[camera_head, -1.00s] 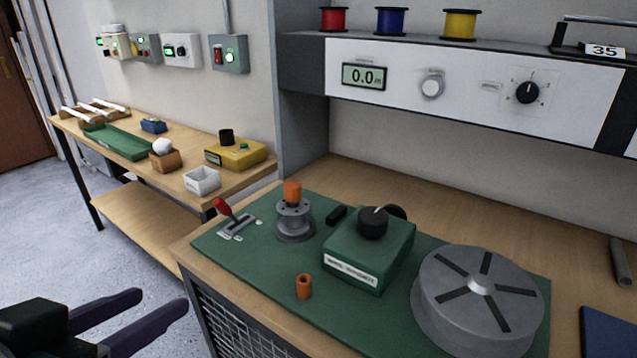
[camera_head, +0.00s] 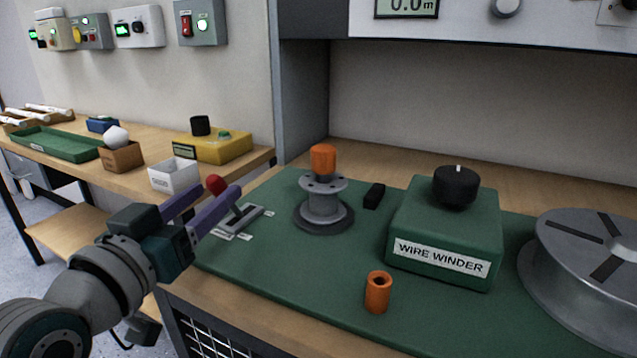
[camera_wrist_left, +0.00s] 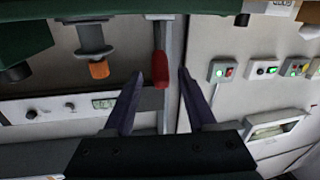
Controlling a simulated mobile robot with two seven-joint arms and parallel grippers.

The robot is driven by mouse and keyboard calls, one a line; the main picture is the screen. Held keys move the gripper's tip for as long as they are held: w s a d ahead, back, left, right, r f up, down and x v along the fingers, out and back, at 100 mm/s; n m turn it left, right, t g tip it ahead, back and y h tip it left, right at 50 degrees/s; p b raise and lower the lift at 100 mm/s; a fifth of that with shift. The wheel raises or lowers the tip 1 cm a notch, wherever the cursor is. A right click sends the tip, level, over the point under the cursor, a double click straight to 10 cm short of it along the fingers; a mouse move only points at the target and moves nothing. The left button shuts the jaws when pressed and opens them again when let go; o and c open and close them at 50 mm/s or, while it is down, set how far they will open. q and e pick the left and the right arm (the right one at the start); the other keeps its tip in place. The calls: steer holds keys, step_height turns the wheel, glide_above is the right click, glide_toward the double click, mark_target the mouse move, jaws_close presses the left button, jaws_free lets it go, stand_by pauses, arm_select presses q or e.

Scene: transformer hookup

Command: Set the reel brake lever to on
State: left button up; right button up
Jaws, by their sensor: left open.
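The reel brake lever has a red knob (camera_head: 215,184) on a stalk rising from a grey slotted plate (camera_head: 240,220) at the left end of the green mat. Small white labels lie beside the plate, too small to read. My left gripper (camera_head: 212,200) is open, its two purple fingers pointing at the lever from the left. In the left wrist view the red knob (camera_wrist_left: 160,70) shows between the open fingertips (camera_wrist_left: 160,75), with a gap on each side. Whether a finger touches it I cannot tell. My right gripper is not in view.
On the green mat (camera_head: 300,262) are a grey spindle (camera_head: 323,205) with an orange top, an orange tube (camera_head: 377,292), the green wire winder (camera_head: 445,235) and a large grey reel (camera_head: 585,265). A side bench (camera_head: 90,178) with boxes stands behind my left arm.

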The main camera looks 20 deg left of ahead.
mark_target(213, 192)
arm_select(q)
steer(key=shift+w+a, duration=0.2)
steer(key=shift+w, duration=1.35)
steer(key=shift+c, duration=0.2)
jaws_close()
